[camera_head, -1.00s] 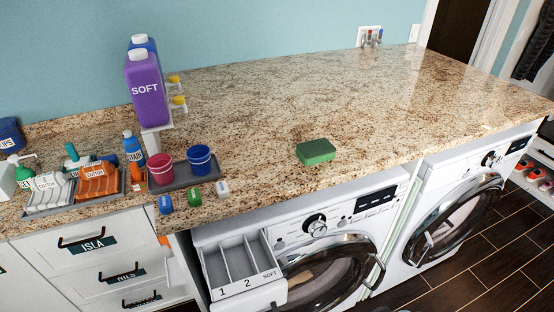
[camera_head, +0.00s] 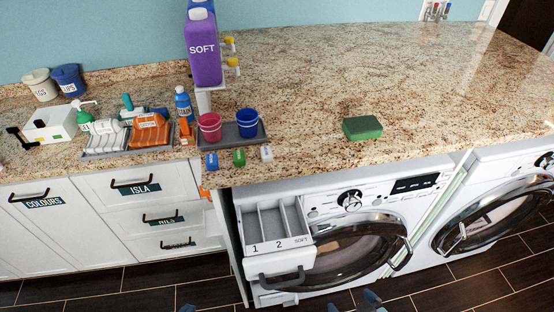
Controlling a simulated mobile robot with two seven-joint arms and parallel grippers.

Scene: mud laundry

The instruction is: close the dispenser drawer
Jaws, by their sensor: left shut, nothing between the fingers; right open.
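The dispenser drawer (camera_head: 281,249) is pulled out of the left washing machine (camera_head: 325,201). Its front is white, with a dark handle low on it. Three open compartments show, labelled 1, 2 and SOFT, and they look empty. Only a small tip of my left gripper (camera_head: 187,308) shows at the bottom edge, left of and below the drawer; it is shut and empty. Fingertips of my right gripper (camera_head: 352,303) show at the bottom edge, right of and below the drawer; it is open and empty. Neither gripper touches the drawer.
The washer's round door (camera_head: 350,250) is right of the drawer. Floor in front is clear.

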